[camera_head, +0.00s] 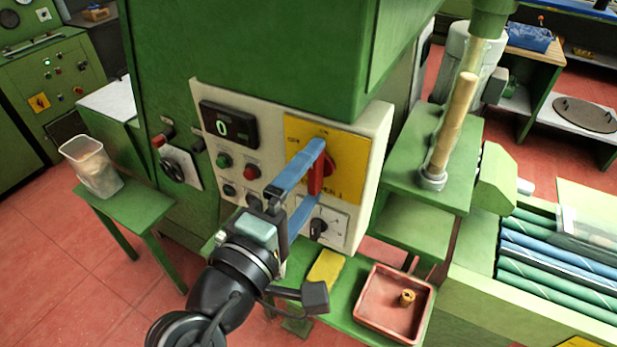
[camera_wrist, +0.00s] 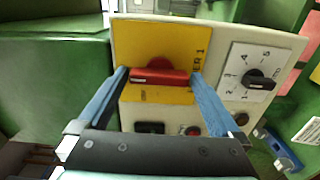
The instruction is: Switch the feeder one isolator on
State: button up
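The feeder one isolator is a red rotary handle (camera_head: 329,170) on a yellow plate (camera_head: 350,140) on the cream panel. The plate's small markings look like OFF at the left and ON at the top. The handle stands upright in the head view, and its pale line shows towards the top end, the ON side. My gripper (camera_head: 315,174) is open, with one blue finger above the handle and one below. In the wrist view the fingers lie at either end of the red handle (camera_wrist: 160,76), with what looks like a slight gap. Part of the plate is hidden.
Below the isolator is a black selector knob (camera_head: 318,228) on a white dial. A display reading 0 (camera_head: 222,128) and green and red buttons (camera_head: 249,172) are to the left. A red tray (camera_head: 364,318) with a cork stopper (camera_head: 407,297) sits below right.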

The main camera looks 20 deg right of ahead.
jog(key=b+v, duration=0.3)
jog(key=v, duration=1)
